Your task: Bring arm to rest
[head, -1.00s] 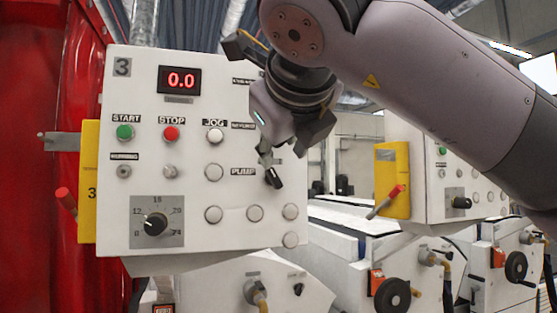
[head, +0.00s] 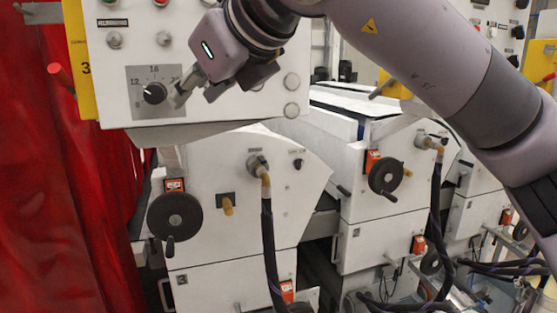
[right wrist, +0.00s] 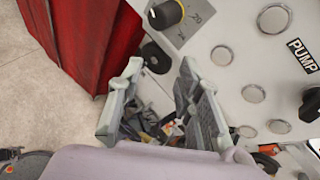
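My right arm (head: 400,60) comes in from the upper right across the front of the white control panel (head: 195,115). My right gripper (head: 198,92) is in front of the panel's lower part, just right of the black dial knob (head: 155,93). In the right wrist view its two grey fingers (right wrist: 160,105) stand apart with nothing between them. There the knob (right wrist: 166,14) lies beyond the fingertips, and I see a gap between them. My left gripper is not in view.
Red curtain-like sheeting (head: 40,170) hangs at the left. White machine units with black handwheels (head: 175,217) and hoses (head: 268,235) stand below and right of the panel. A yellow plate (head: 82,60) is at the panel's left edge.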

